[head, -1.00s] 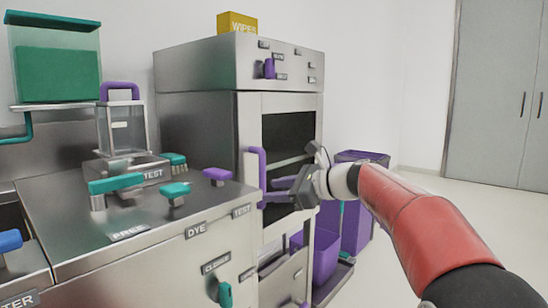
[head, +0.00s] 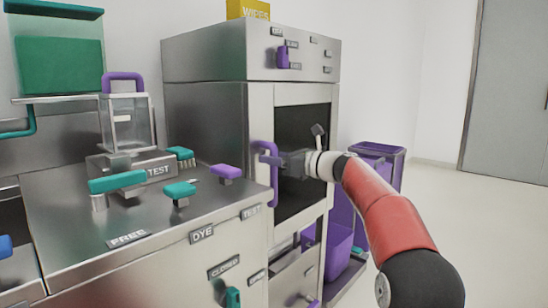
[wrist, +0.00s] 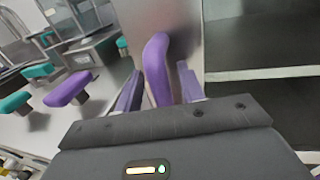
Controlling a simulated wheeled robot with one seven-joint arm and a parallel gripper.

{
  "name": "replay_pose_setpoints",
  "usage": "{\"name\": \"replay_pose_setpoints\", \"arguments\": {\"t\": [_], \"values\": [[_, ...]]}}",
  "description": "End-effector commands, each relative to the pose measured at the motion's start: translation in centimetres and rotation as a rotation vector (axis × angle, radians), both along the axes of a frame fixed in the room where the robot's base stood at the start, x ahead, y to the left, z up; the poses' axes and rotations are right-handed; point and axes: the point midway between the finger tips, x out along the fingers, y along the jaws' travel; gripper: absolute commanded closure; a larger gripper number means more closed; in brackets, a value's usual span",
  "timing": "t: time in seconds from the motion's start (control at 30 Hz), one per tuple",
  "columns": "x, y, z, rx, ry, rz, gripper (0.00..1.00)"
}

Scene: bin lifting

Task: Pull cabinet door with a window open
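The cabinet door (head: 259,112) has a dark window (head: 302,130) and a purple vertical handle (head: 265,165) on its left side. The door looks closed. My gripper (head: 281,160) is right at the handle. In the wrist view, the purple handle (wrist: 156,62) stands between the two fingers of my gripper (wrist: 160,85). The fingers are spread, with a small gap showing on each side of the handle. Part of the window is hidden behind my gripper and arm in the head view.
A steel counter (head: 70,205) with teal and purple levers stands left of the cabinet. A purple bin (head: 375,180) stands to its right. A yellow wipes box (head: 248,10) is on top. Open floor (head: 455,210) lies at the right.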

Motion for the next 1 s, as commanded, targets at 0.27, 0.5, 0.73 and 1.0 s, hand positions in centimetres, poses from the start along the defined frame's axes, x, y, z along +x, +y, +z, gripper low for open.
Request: {"name": "replay_pose_setpoints", "arguments": {"t": [0.27, 0.5, 0.73, 1.0], "values": [[0.0, 0.1, 0.0, 0.000, -0.001, 0.000, 0.65], [0.0, 0.1, 0.0, 0.000, -0.001, 0.000, 0.96], [0.0, 0.0, 0.0, 0.000, -0.001, 0.000, 1.00], [-1.5, -2.6, -0.1, -0.001, 0.000, 0.025, 1.00]]}}
